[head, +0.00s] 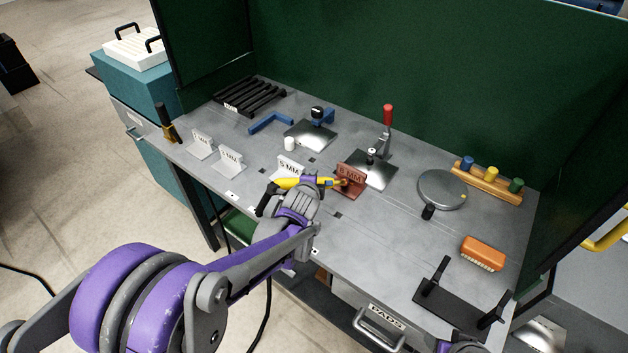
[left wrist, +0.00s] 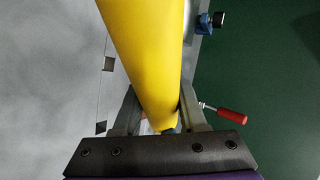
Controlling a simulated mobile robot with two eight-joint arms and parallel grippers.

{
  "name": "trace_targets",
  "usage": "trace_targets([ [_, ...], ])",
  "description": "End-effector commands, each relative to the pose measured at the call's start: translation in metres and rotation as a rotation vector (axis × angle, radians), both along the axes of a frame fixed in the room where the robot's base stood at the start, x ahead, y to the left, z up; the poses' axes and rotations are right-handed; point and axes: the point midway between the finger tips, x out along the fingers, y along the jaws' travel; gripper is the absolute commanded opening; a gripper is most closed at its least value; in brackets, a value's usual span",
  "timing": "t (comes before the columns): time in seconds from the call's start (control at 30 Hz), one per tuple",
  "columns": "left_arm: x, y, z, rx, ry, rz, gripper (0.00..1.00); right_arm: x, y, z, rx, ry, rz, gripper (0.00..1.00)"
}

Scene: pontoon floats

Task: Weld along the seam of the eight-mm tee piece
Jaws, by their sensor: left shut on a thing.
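The eight-mm tee piece (head: 351,180) is reddish brown, with a dark label that seems to read 8 MM. It stands upright on the grey metal bench (head: 375,235), right of the pale tee pieces. My left gripper (head: 296,193) is shut on a yellow welding torch (head: 290,183), held roughly level with its front end at the left face of the tee piece. I cannot tell whether the tip touches it. In the left wrist view the torch (left wrist: 150,60) runs between the fingers; the tee piece is hidden there. My right gripper is not seen; only a bit of my arm shows at the bottom edge.
Paler tee pieces (head: 230,160) stand to the left. Behind are a red-handled clamp (head: 387,118) and a blue clamp (head: 322,116). A round grey plate (head: 440,188), an orange brush (head: 482,252) and a black rest (head: 455,308) are on the right. Green screens (head: 340,60) close the back.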

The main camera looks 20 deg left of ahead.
Motion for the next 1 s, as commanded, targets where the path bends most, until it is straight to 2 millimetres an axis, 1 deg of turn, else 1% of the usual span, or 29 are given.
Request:
trace_targets([
  [0.37,0.001,0.000,0.001,0.000,-0.003,-0.001,0.00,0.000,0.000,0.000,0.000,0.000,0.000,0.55],
  [0.47,-0.001,0.001,0.004,0.000,-0.003,-0.001,0.00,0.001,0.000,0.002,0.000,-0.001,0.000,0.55],
  [0.8,-0.028,0.011,0.036,-0.001,-0.005,0.000,0.00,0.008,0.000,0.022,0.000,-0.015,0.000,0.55],
  [1.0,-0.036,0.014,0.042,-0.001,-0.004,0.000,0.00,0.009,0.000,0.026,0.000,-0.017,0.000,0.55],
])
